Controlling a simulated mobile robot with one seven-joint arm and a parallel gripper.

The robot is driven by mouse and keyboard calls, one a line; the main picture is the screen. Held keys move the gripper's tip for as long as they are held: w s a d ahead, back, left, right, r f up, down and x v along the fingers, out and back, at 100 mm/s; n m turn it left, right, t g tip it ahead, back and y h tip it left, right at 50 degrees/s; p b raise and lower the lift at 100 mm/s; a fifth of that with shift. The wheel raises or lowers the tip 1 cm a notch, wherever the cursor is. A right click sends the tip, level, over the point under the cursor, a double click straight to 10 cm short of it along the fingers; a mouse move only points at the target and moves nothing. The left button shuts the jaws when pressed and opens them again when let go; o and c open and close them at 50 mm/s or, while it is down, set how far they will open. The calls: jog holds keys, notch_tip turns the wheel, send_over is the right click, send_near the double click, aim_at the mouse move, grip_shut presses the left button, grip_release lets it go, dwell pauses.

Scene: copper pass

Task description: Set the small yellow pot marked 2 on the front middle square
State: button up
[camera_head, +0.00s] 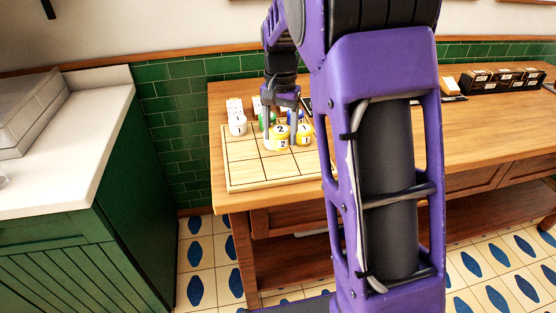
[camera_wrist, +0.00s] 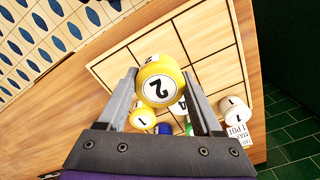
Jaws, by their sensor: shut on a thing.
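The small yellow pot marked 2 (camera_head: 282,142) is between the fingers of my gripper (camera_head: 281,133), over the gridded wooden board (camera_head: 240,172). It also shows large in the wrist view (camera_wrist: 160,80), with its 2 facing the camera. My gripper (camera_wrist: 163,88) is shut on this pot there. I cannot tell whether the pot touches the board. The front squares, including the front middle one (camera_head: 263,175), look empty in the head view. Another yellow pot, marked 1 (camera_head: 305,137), is just right of the held pot.
A white pot marked 1 (camera_head: 237,126) is at the board's back left. Green (camera_head: 268,117) and blue (camera_wrist: 164,129) pots are close behind the held pot. Small cards (camera_wrist: 238,134) stand behind. My arm hides part of the wooden table (camera_head: 460,130).

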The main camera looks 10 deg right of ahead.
aim_at(280, 129)
notch_tip(280, 129, down, 7)
jog(key=shift+r+b, duration=0.2)
jog(key=shift+b, duration=0.25)
jog(key=shift+f, duration=0.1)
jog(key=shift+f, duration=0.15)
jog(key=o, duration=1.5)
notch_tip(280, 129, up, 12)
jog(key=shift+r+p, duration=0.25)
jog(key=shift+p, duration=0.7)
